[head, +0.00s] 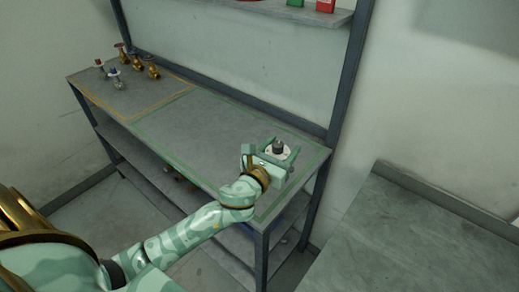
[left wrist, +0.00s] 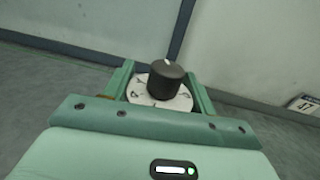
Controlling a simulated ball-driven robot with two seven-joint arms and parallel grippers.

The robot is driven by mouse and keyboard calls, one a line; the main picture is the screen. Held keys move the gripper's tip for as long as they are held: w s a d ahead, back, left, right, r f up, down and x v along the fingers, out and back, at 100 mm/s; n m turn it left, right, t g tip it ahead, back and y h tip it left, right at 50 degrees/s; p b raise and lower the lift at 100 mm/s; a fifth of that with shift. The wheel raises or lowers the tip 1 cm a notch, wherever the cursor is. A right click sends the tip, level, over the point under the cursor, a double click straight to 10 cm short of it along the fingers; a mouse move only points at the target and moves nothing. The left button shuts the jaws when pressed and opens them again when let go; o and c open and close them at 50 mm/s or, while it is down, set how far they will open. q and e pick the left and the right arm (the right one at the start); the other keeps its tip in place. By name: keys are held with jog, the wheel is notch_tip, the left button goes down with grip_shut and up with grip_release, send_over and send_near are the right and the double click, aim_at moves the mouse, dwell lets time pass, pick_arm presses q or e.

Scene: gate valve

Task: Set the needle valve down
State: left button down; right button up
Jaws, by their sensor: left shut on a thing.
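The needle valve (head: 279,148) has a dark knob on a pale round plate with markings. In the head view it is between the fingers of my left gripper (head: 278,154), over the right part of the workbench inside the green outline. In the left wrist view the knob of the needle valve (left wrist: 165,82) stands up between the two green fingers of my left gripper (left wrist: 160,92), which is shut on it. The valve's lower body is hidden, so I cannot tell whether it touches the bench top. My right gripper is not in view.
The workbench (head: 190,125) has a bare middle inside the green outline. Several valves (head: 117,77) stand at its far left, by a yellow outline. A shelf (head: 270,11) with red and green items is above. A grey surface (head: 430,240) lies at the right.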

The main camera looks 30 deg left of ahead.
pick_arm(q)
jog(key=w+a+f+b, duration=0.2)
jog(key=f, duration=0.1)
jog(key=w+a+f+b, duration=0.2)
jog(key=f, duration=0.2)
jog(key=w+a+f+b, duration=0.2)
jog(key=f, duration=0.2)
jog(key=shift+w+a, duration=0.15)
jog(key=shift+w, duration=0.25)
jog(key=shift+r, duration=0.1)
jog(key=c, duration=0.9)
grip_release()
jog(key=shift+f+b, duration=0.3)
jog(key=shift+b, duration=0.1)
jog(key=o, duration=0.4)
jog(key=shift+r, duration=0.1)
jog(key=shift+s, duration=0.1)
